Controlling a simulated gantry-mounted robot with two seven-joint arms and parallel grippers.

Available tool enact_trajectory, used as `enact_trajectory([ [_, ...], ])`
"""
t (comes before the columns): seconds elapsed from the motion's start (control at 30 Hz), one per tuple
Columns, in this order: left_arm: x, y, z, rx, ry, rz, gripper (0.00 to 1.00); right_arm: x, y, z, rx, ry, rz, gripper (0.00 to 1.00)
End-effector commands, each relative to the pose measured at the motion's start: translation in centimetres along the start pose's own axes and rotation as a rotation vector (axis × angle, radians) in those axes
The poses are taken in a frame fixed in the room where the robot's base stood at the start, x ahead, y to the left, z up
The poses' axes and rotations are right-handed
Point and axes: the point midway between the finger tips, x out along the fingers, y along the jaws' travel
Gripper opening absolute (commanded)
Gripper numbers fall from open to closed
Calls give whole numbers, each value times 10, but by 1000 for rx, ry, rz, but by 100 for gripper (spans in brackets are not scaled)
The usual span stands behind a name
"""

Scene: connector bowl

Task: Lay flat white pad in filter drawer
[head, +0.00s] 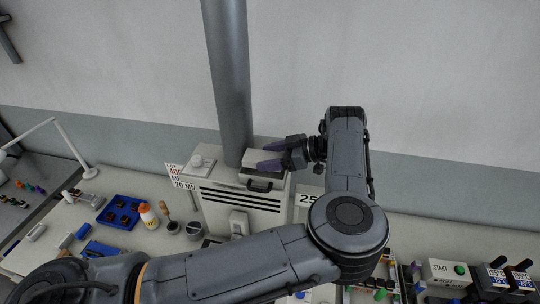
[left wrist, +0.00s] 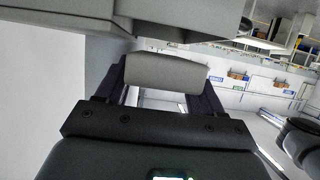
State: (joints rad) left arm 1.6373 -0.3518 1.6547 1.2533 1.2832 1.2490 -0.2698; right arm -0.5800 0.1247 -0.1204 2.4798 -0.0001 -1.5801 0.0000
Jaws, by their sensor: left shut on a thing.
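My left gripper (head: 266,156) reaches in from the right over the top of the pale machine (head: 240,212), its fingers pointing left. It is shut on the pale white pad (left wrist: 165,71), which spans the gap between the two dark fingers in the left wrist view. The filter drawer (head: 258,186), with a black handle, is at the machine's upper front, just below the fingers. I cannot tell whether the pad touches the drawer, and its inside is hidden. My right gripper is not in view.
A START box (head: 447,271) and other devices are at the lower right.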

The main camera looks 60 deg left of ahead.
Motion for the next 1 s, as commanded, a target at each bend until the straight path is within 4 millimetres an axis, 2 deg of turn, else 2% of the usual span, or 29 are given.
enact_trajectory([
  [0.33, 0, 0, 0, 0, 0, 0, 38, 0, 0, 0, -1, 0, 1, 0],
  [0.37, 0, 0, 0, 0, 0, 0, 70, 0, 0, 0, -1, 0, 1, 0],
  [0.53, 0, 0, 0, 0, 0, 0, 96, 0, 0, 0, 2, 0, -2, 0],
  [1.0, -5, 0, 1, 1, -1, -2, 97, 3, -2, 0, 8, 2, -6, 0],
])
